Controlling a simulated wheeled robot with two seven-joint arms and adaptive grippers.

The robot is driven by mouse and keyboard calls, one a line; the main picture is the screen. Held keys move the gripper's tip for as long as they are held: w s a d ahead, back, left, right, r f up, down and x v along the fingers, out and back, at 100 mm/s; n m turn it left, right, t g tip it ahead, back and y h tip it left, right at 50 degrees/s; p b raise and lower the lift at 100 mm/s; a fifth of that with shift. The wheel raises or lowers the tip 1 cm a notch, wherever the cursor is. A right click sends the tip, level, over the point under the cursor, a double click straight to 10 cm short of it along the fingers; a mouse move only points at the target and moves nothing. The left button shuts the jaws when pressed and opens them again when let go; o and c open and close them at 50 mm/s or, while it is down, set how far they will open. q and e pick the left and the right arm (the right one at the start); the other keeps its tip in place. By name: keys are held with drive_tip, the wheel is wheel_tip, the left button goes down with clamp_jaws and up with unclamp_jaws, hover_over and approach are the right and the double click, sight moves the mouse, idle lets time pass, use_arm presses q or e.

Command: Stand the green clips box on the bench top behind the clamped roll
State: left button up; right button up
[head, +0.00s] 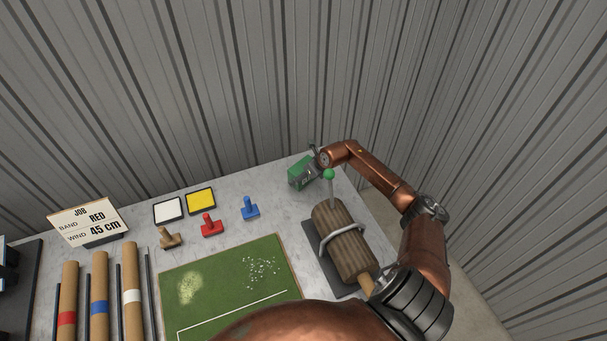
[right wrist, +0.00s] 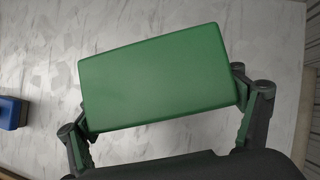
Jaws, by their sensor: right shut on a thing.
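The green clips box (head: 299,172) is at the far right of the bench top (head: 285,212), behind the clamped roll (head: 343,236). My right gripper (head: 315,160) is shut on the box; its fingers grip the box's two ends in the right wrist view (right wrist: 165,115). The box's green face (right wrist: 160,78) fills the middle of that view, with the grey bench top around it. I cannot tell whether the box touches the bench. The brown roll lies under a grey clamp (head: 342,238) with a green knob (head: 328,174). My left gripper is not in view.
Near the box are a blue stamp (head: 250,208), a red stamp (head: 211,225), a tan stamp (head: 169,238), and yellow (head: 201,201) and white (head: 168,210) pads. A green turf mat (head: 235,283) lies in front. Banded tubes (head: 99,295) and a job sign (head: 88,221) are at left.

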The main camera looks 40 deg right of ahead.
drive_tip(key=o, duration=1.4)
drive_tip(key=shift+c, duration=0.2)
drive_tip(key=shift+r, duration=0.1)
drive_tip(key=v, duration=1.2)
